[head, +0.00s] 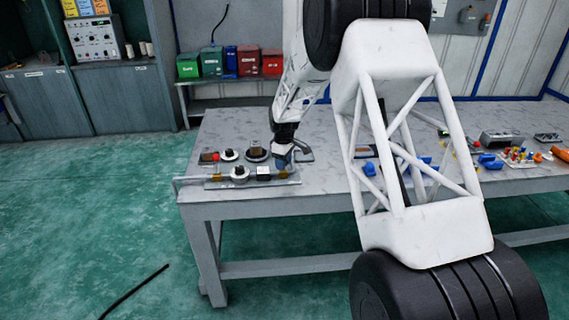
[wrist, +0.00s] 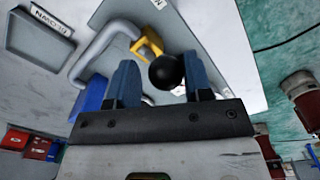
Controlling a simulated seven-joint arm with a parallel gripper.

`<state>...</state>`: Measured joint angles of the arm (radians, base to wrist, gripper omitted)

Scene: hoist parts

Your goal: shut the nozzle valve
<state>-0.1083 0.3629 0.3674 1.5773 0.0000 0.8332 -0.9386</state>
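In the head view, my gripper (head: 284,160) is low over the right end of a grey fixture plate (head: 222,185) at the table's left side. The plate carries round black-and-white fittings (head: 239,174) and brass-coloured pieces. In the wrist view, a round black knob (wrist: 166,72) lies between the blue fingers of my gripper (wrist: 162,88). The fingers are apart, with a visible gap on the knob's left; whether the right finger touches it is unclear. A yellow piece (wrist: 150,42) is just beyond the knob. Which part is the nozzle valve cannot be told for sure.
A bent grey handle (wrist: 95,50) and a blue part (wrist: 90,97) are close to the left finger in the wrist view. In the head view, red and yellow small parts (head: 518,154) and a grey box (head: 500,139) occupy the table's right side.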

